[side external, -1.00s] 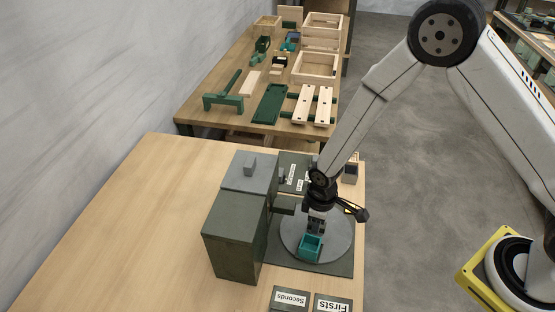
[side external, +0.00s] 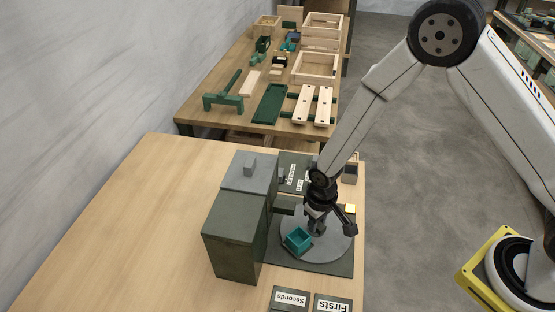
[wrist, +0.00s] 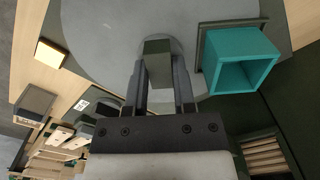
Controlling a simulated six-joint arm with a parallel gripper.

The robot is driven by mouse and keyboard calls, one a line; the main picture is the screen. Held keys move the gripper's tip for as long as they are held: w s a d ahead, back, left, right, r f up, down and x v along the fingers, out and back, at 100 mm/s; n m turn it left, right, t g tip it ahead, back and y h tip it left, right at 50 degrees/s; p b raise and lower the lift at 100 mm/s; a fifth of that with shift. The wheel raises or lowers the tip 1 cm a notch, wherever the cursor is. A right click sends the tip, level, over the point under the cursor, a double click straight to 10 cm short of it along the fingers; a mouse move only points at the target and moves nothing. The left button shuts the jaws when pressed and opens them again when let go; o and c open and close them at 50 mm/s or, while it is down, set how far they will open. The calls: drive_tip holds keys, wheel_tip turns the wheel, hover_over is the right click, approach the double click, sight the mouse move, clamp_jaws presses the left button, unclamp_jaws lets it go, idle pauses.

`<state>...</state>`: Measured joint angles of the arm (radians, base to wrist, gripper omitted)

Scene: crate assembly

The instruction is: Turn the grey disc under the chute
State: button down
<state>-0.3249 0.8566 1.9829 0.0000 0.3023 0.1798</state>
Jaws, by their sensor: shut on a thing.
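The grey disc (side external: 335,245) lies flat on a dark square base (side external: 345,267) beside a dark green machine. A teal open-topped box (side external: 297,239) stands on the disc's left front part; in the wrist view the box (wrist: 238,58) is upper right and looks empty. The chute (side external: 284,209) juts from the machine's side above the disc's left rear edge. My gripper (side external: 317,229) points down at the disc's middle.
The green machine (side external: 233,238) stands close left of the disc. Trays marked Seconds (side external: 291,298) and Firsts (side external: 333,302) lie in front. The table's left side is clear. A back table holds crate parts.

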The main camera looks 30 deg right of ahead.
drive_tip(key=shift+m, duration=5.2)
drive_tip(key=shift+c, duration=2.2)
unclamp_jaws()
drive_tip(key=shift+r, duration=3.9)
drive_tip(key=shift+d, duration=0.1)
